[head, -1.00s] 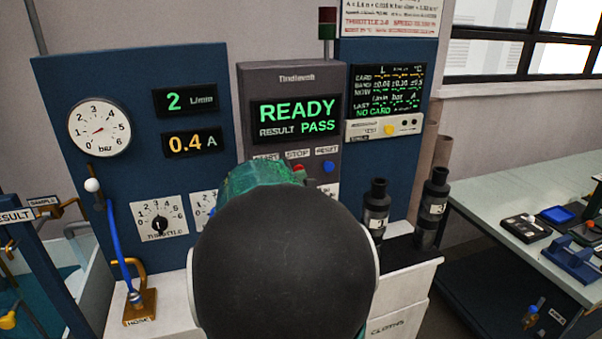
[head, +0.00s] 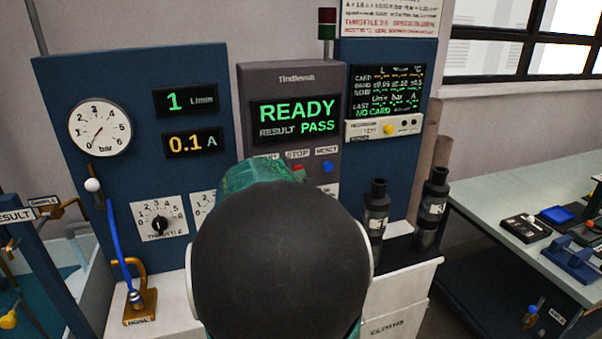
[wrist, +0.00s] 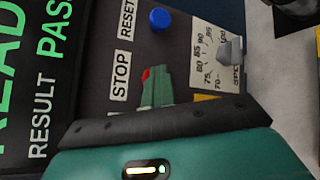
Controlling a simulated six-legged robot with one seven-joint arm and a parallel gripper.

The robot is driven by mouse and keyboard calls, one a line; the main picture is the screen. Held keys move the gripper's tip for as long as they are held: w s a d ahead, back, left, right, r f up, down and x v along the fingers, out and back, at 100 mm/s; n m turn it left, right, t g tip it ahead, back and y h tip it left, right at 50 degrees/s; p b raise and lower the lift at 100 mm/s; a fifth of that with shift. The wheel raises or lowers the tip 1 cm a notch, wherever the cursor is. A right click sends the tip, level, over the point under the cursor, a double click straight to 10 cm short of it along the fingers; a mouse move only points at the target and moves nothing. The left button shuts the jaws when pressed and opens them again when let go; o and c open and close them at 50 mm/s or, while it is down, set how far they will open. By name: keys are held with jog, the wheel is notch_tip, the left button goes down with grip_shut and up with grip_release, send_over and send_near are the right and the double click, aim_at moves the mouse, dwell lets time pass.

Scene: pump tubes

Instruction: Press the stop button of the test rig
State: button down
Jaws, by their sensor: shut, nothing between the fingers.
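In the head view my arm hides the gripper.
The blue reset button (wrist: 159,18) is close beside my fingers. A dial with a grey knob (wrist: 230,50) is on the other side. Two black pump tubes (head: 376,208) stand right of my arm. A bench with tools (head: 535,205) is further right.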

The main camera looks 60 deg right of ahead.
jog(key=shift+w, duration=0.25)
jog(key=s+a, duration=0.4)
jog(key=shift+s, duration=0.25)
dwell(0.5)
jog(key=shift+a, duration=0.15)
